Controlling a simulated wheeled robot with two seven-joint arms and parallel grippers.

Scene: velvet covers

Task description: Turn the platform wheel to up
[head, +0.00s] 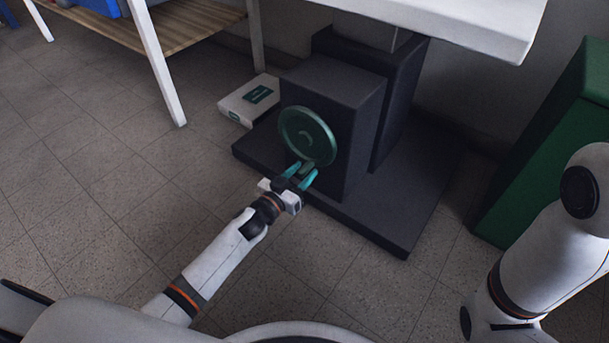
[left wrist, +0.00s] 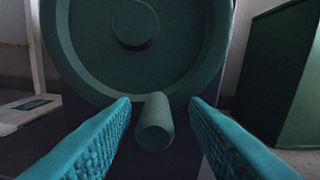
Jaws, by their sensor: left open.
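The platform wheel is a dark green disc (head: 308,135) on the front face of a dark grey box (head: 332,85). In the left wrist view the wheel (left wrist: 135,50) fills the upper middle, with a short round handle (left wrist: 154,122) sticking out at its lower rim. My left gripper (head: 302,174) is at the wheel's lower edge. Its teal fingers stand open on either side of the handle, with a gap on both sides in the left wrist view (left wrist: 160,125). My right gripper is out of view; only part of my right arm shows.
The box stands on a wide dark base (head: 400,215) under a white tabletop (head: 450,22). A white carton (head: 240,104) lies left of the box. A green cabinet (head: 550,140) stands at the right. A wooden shelf table (head: 165,30) is at the upper left. Tiled floor at left is clear.

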